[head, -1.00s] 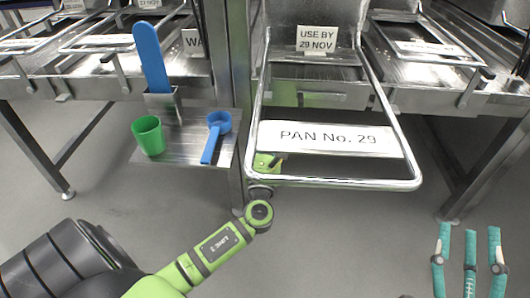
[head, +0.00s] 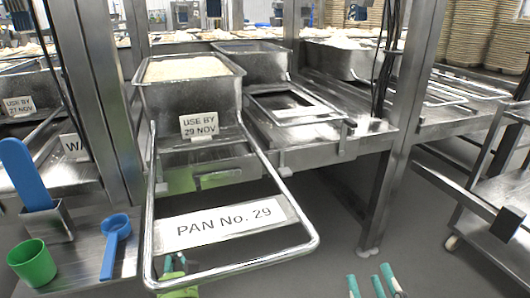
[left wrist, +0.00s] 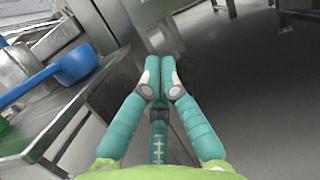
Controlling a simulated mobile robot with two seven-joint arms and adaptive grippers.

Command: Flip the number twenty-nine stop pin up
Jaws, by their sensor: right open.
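The pan label reading PAN No. 29 (head: 222,222) lies across the wire frame (head: 305,248) that sticks out from its bay. A small grey lever (head: 284,185) hangs at the bay's front right corner; I cannot tell for sure that it is the number twenty-nine stop pin. My left gripper (head: 174,262) is below the wire frame's front bar, partly hidden by it. In the left wrist view its teal fingers (left wrist: 159,66) are together with nothing between them. My right gripper (head: 374,280) is open and empty at the bottom edge, right of the frame.
The rice-filled pan (head: 190,68) stands behind the USE BY 29 NOV card (head: 199,125). A side shelf (head: 75,262) holds a green cup (head: 32,264) and a blue scoop (head: 116,228). A steel post (head: 408,110) and a cart (head: 495,190) stand right. The floor between is clear.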

